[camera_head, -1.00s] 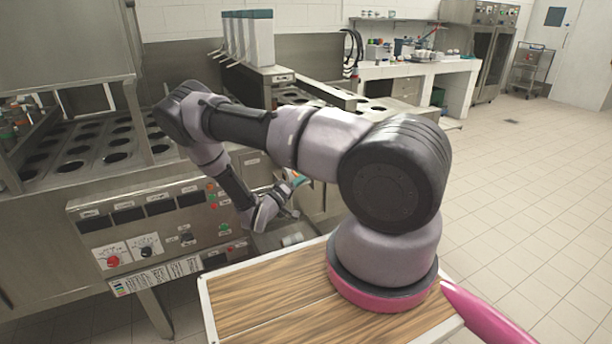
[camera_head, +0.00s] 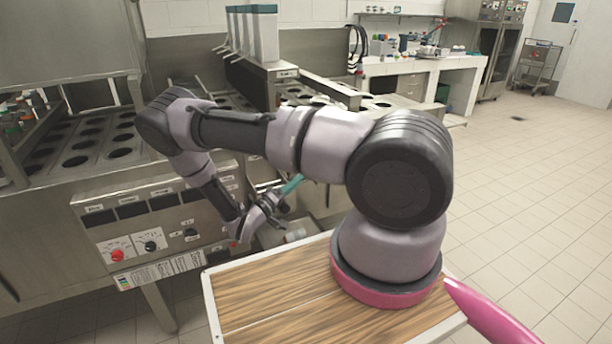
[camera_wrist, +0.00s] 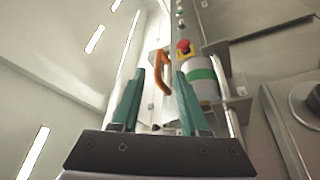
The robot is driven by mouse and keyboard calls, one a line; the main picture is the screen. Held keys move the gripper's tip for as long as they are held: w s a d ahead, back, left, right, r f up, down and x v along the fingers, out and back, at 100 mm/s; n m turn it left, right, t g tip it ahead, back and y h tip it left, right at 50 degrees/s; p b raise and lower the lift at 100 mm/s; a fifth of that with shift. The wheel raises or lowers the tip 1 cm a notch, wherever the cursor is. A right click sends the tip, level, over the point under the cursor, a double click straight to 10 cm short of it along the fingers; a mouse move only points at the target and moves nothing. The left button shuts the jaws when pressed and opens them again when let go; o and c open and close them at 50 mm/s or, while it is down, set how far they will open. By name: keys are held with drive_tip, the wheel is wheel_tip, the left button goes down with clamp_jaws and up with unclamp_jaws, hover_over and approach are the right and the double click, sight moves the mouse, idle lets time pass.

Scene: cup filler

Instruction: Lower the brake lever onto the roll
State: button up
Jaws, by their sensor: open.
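My gripper (camera_wrist: 159,82) is open, with its two teal fingers apart in the wrist view. An orange curved lever (camera_wrist: 162,76), which looks like the brake lever, shows in the gap between the fingertips. I cannot tell whether it lies between them or beyond them, and I see no clear contact. A pale roll with a green band (camera_wrist: 203,80) is just right of the right finger. In the head view my gripper (camera_head: 290,190) is low beside the machine's front, partly hidden by my wrist. The orange lever cannot be made out there.
A red button on a yellow base (camera_wrist: 184,48) sits above the roll in the wrist view. The machine's control panel (camera_head: 160,225) is left of my wrist. A metal plate with holes (camera_head: 95,150) lies behind it. The floor at right is clear.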

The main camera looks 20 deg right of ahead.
drive_tip(key=shift+v, duration=1.95)
drive_tip(key=s+r+m+g+y, duration=0.2)
drive_tip(key=s+r+g+y, duration=0.15)
drive_tip(key=r, duration=0.45)
drive_tip(key=s+r+m+g+y, duration=0.15)
drive_tip(key=r+g+y, duration=0.25)
drive_tip(key=r, duration=0.4)
drive_tip(key=s+r+m+g+y, duration=0.2)
drive_tip(key=s+r+g+y, duration=0.15)
drive_tip(key=r, duration=0.55)
drive_tip(key=s+a+r+n+t+y, duration=0.1)
drive_tip(key=s+r+t+y, duration=0.4)
drive_tip(key=r, duration=0.6)
drive_tip(key=s+a+r+n+t+y, duration=0.2)
drive_tip(key=s+r+t+y, duration=0.3)
drive_tip(key=s+r, duration=0.3)
wheel_tip(320, 180, up, 3)
drive_tip(key=shift+s+a+r+t, duration=0.1)
drive_tip(key=shift+s+a+t, duration=0.1)
drive_tip(key=shift+a+t, duration=0.35)
